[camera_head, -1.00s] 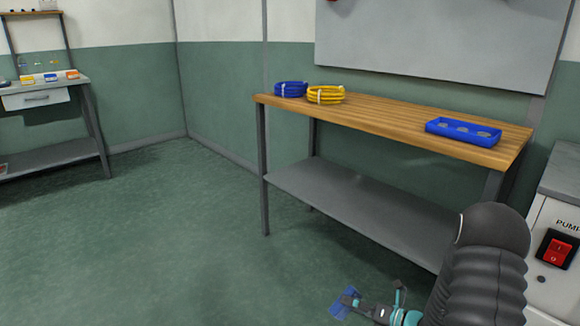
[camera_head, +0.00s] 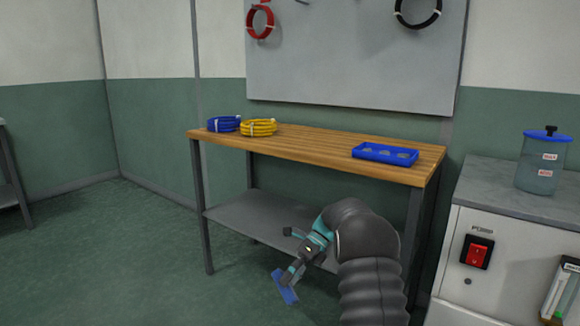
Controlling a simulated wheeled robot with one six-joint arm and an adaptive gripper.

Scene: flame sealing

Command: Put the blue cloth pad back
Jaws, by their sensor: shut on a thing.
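The blue cloth pad (camera_head: 285,288) is a small flat blue piece, held tilted in my gripper (camera_head: 288,276) in front of the bench and above the floor. My gripper is shut on it at the pad's upper edge. The pad's far side and the exact grip are too small to make out. A blue tray (camera_head: 385,149) with several round recesses lies on the right part of the wooden bench top, above and to the right of my gripper.
The wooden bench (camera_head: 310,150) has a grey lower shelf (camera_head: 250,215) behind my arm. A blue coil (camera_head: 223,124) and a yellow coil (camera_head: 258,128) lie at its left end. A pump cabinet (camera_head: 500,250) with a lidded jar (camera_head: 541,165) stands at right. Floor at left is clear.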

